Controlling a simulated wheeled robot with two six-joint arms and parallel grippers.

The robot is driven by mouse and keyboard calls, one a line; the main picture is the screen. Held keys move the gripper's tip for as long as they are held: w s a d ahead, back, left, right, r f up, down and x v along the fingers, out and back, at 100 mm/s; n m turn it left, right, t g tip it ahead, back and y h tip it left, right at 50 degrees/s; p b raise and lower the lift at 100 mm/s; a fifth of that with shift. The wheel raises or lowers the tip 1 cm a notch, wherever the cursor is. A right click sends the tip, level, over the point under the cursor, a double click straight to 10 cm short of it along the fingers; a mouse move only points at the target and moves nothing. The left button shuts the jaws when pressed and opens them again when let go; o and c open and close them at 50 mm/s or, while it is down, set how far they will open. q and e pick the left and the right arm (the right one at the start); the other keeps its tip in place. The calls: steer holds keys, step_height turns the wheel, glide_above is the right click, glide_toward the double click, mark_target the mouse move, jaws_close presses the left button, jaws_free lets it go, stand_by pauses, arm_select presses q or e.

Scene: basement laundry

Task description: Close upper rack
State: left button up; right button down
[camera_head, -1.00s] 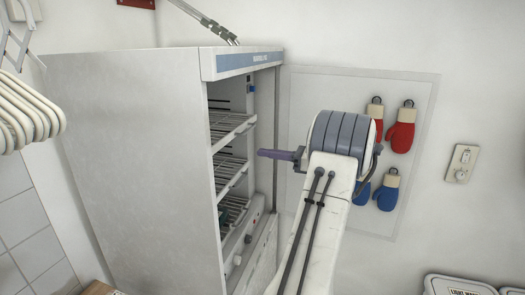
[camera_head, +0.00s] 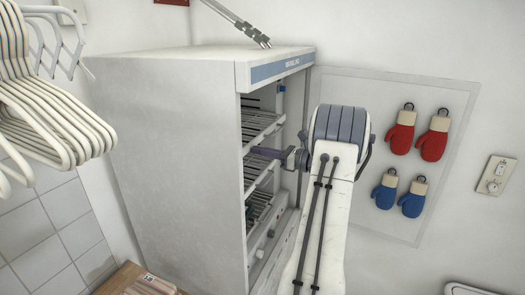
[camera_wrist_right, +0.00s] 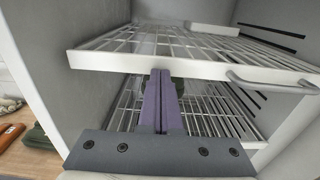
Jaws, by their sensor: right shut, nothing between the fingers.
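The upper rack (camera_head: 262,128) is a white wire shelf in the open white cabinet (camera_head: 180,150). In the right wrist view the rack (camera_wrist_right: 190,65) shows a pale front rail with a grey bar handle (camera_wrist_right: 275,88) on its right part; it looks pulled out a little. My right gripper (camera_head: 258,152) reaches into the cabinet's opening from the right, just below the upper rack in the head view. Its purple fingers (camera_wrist_right: 160,95) are shut and empty, with tips at the lower edge of the front rail; I cannot tell whether they touch. My left gripper is out of view.
More wire racks (camera_head: 258,172) sit lower in the cabinet. White hangers (camera_head: 60,120) hang at the left. Red and blue mitts (camera_head: 433,138) hang on the wall board at the right. A wooden surface with papers (camera_head: 145,283) stands at the lower left.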

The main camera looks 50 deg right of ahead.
mark_target(249, 147)
steer(key=x, duration=0.3)
steer(key=shift+w+a+b, duration=0.15)
steer(key=shift+w+b, duration=0.2)
steer(key=shift+b, duration=0.05)
steer(key=shift+w, duration=0.2)
steer(key=shift+s+r, duration=0.1)
steer(key=shift+r, duration=0.05)
steer(key=shift+a, duration=0.1)
